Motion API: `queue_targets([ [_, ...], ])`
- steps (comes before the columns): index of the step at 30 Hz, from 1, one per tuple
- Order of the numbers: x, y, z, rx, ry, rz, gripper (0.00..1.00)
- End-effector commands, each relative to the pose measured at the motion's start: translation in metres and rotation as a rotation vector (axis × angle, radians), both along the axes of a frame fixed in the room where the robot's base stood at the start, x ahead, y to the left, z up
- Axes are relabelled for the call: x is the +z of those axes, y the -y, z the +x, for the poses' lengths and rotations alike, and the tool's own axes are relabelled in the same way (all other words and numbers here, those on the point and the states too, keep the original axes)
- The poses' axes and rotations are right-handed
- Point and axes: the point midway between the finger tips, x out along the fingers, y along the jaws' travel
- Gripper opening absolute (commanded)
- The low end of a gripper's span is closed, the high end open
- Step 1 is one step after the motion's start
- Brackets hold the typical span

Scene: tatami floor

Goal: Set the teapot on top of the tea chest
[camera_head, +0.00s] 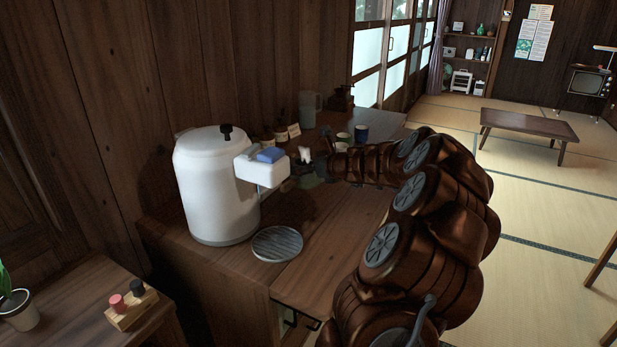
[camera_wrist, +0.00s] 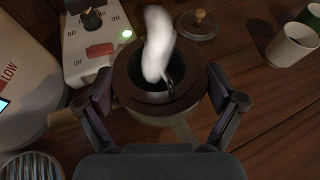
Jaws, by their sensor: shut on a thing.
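My gripper (camera_wrist: 165,105) has its two fingers against opposite sides of a round, dark brown, open-topped vessel, likely the teapot (camera_wrist: 137,104). A white wisp, perhaps steam, covers part of its opening. A round lid with a wooden knob (camera_wrist: 197,25) lies on the counter just beyond it. In the head view my gripper (camera_head: 318,165) is over the counter, right of the white urn, and the held vessel is too dark to make out. A dark box at the back of the counter (camera_head: 340,99) may be the tea chest, but I cannot tell for sure.
The large white urn (camera_head: 215,185) stands at the left, a round slatted drip tray (camera_head: 277,243) in front of it. A dial unit (camera_wrist: 97,45) sits left of the vessel. Several cups (camera_wrist: 291,45) stand to the right. A grey jug (camera_head: 308,110) stands behind.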

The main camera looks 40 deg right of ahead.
Motion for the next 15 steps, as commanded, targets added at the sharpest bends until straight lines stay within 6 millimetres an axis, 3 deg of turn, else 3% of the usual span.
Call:
queue_targets([
  [9, -0.034, 0.000, 0.000, -0.002, -0.001, 0.004, 0.35],
  [15, -0.034, 0.000, -0.001, -0.002, 0.000, 0.001, 0.35],
])
